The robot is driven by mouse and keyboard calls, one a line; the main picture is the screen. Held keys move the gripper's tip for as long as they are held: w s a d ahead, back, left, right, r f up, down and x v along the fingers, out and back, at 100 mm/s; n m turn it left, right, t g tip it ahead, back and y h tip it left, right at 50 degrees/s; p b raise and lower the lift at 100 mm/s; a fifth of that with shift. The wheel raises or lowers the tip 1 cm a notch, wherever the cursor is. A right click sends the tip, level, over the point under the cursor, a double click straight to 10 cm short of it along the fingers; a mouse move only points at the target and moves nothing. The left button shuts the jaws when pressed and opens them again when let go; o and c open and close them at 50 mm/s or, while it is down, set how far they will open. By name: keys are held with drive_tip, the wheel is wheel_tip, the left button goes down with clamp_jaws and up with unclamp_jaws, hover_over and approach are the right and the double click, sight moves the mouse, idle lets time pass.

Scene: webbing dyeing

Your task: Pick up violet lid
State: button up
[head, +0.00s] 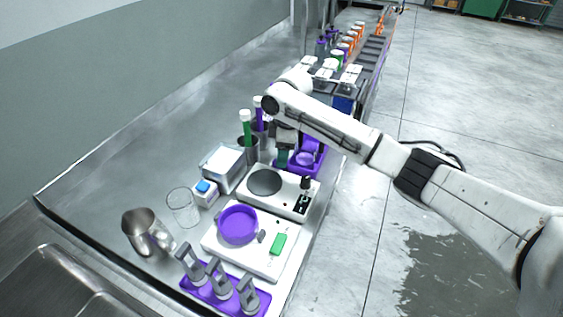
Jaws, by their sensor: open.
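A round violet piece (238,225) with a raised rim lies on a white plate-like device near the front of the bench; it may be the lid or a shallow dish. A second violet item (307,157), blocky with a round paler part, sits further back, right beside my gripper; I cannot tell which of the two is the violet lid. My gripper (284,158) points down over the bench, behind the grey-topped white device and left of the second violet item. It is open, and I see nothing held. Its fingertips are small and partly hidden.
A white device with a grey disc (265,181) stands in front of my gripper. A glass beaker (182,207), metal pitcher (148,233) and violet rack (222,292) are nearer. The left bench is clear.

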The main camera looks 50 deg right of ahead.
drive_tip(key=shift+f, duration=0.2)
clamp_jaws()
idle(0.4)
drive_tip(key=shift+r, duration=0.1)
